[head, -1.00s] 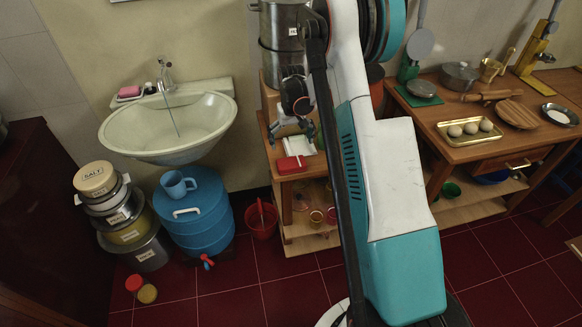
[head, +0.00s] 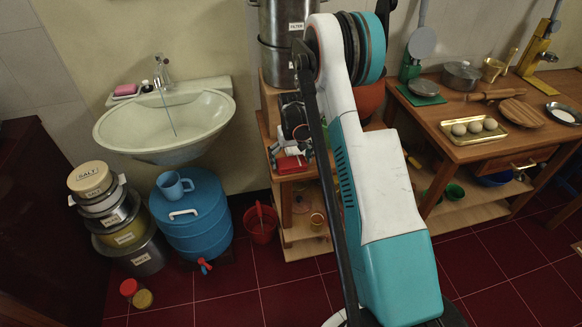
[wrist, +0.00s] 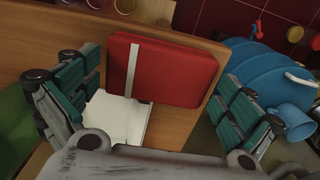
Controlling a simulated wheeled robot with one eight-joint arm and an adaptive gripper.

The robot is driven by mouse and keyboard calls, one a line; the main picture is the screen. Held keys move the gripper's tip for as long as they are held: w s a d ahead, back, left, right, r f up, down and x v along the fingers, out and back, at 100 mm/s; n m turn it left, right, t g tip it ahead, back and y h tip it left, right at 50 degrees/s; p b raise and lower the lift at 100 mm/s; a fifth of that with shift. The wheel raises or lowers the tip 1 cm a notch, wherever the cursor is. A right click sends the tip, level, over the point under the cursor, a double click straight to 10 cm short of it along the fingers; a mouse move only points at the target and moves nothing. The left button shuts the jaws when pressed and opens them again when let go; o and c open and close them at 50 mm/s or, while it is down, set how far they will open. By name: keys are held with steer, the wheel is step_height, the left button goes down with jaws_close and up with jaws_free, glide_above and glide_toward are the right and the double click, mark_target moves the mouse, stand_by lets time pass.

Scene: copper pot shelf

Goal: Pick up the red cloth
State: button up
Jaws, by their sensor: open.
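The red cloth (wrist: 170,72) is folded into a flat block with a white stripe across it. It lies on a wooden shelf unit (head: 284,186), close to the front edge. It also shows small in the head view (head: 291,165), just below my gripper (head: 291,151). In the wrist view, my gripper (wrist: 157,82) is open, with one teal finger on either side of the cloth. Nothing is held. I cannot tell how far the fingertips are above the shelf top.
A white item (wrist: 117,115) lies beside the cloth. A steel filter (head: 285,22) stands behind on the shelf unit. A blue water container (head: 190,222) with a blue mug (head: 173,185) stands left, a red bucket (head: 261,224) below. Open floor lies in front.

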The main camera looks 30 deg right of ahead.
mark_target(291, 161)
steer(key=shift+r, duration=0.1)
steer(key=c, duration=0.8)
steer(key=shift+r, duration=0.15)
step_height(291, 161, up, 20)
steer(key=p, duration=0.6)
steer(key=shift+o, duration=0.6)
